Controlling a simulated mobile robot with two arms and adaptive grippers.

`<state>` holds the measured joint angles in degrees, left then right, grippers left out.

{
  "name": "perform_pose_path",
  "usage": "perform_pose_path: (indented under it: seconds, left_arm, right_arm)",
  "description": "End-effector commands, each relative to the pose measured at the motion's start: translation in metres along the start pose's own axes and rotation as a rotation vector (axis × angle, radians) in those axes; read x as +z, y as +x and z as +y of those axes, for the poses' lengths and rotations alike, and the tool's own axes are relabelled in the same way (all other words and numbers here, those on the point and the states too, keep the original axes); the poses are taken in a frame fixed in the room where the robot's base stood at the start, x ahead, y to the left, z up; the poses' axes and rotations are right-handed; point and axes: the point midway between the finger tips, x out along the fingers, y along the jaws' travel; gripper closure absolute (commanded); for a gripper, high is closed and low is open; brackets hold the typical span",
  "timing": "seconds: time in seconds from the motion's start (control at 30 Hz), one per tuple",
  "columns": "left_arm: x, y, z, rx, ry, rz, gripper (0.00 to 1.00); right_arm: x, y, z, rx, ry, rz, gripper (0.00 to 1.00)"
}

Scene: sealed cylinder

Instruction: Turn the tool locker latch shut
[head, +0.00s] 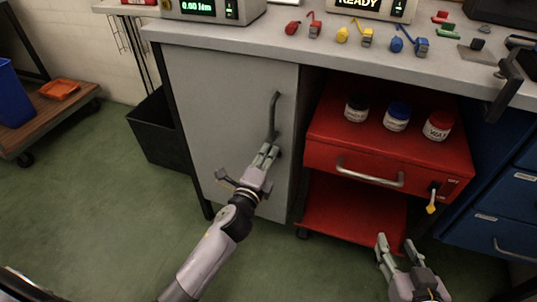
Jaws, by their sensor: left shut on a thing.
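The tool locker appears to be the grey cabinet (225,115) under the left part of the workbench, and its door looks closed. A dark grey bent lever (273,108), which looks like the latch, stands nearly upright near the door's right edge. My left gripper (267,154) is shut on the lower end of this lever; its fingers hide part of the grip. My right gripper (398,246) is open and empty at the lower right, in front of the red cart and apart from it.
A red drawer cart (340,133) with several jars stands right of the locker, a key (431,208) hanging at its drawer. Blue drawers (505,200) stand at the right. A black bin (160,135) sits left. Small parts and instruments lie on the bench top (275,36). The green floor in front is clear.

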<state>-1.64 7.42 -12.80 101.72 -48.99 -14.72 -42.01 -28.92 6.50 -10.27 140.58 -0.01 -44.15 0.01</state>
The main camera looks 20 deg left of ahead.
Motion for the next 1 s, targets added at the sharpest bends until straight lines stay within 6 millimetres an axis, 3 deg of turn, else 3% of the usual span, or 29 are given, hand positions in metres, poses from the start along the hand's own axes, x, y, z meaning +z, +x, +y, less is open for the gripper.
perform_pose_path:
  seconds: [0.3, 0.83, 0.87, 1.0]
  left_arm:
    - [0.0002, -0.0002, 0.0025, 0.002, -0.117, -0.001, 1.00]
    - [0.0003, -0.0002, 0.0031, 0.003, -0.141, -0.001, 1.00]
    - [0.0002, -0.0002, 0.0031, 0.003, -0.141, -0.001, 0.90]
    - [0.0001, -0.0002, 0.0029, 0.003, -0.140, -0.001, 0.80]
  right_arm:
    - [0.0018, -0.0001, -0.0001, 0.000, 0.000, -0.010, 0.60]
    - [0.0032, -0.0002, 0.0003, 0.001, 0.000, -0.016, 0.60]
    - [0.0032, -0.0002, 0.0003, 0.001, 0.000, -0.016, 0.60]
    - [0.0028, -0.0003, 0.0004, 0.001, 0.000, -0.014, 0.60]
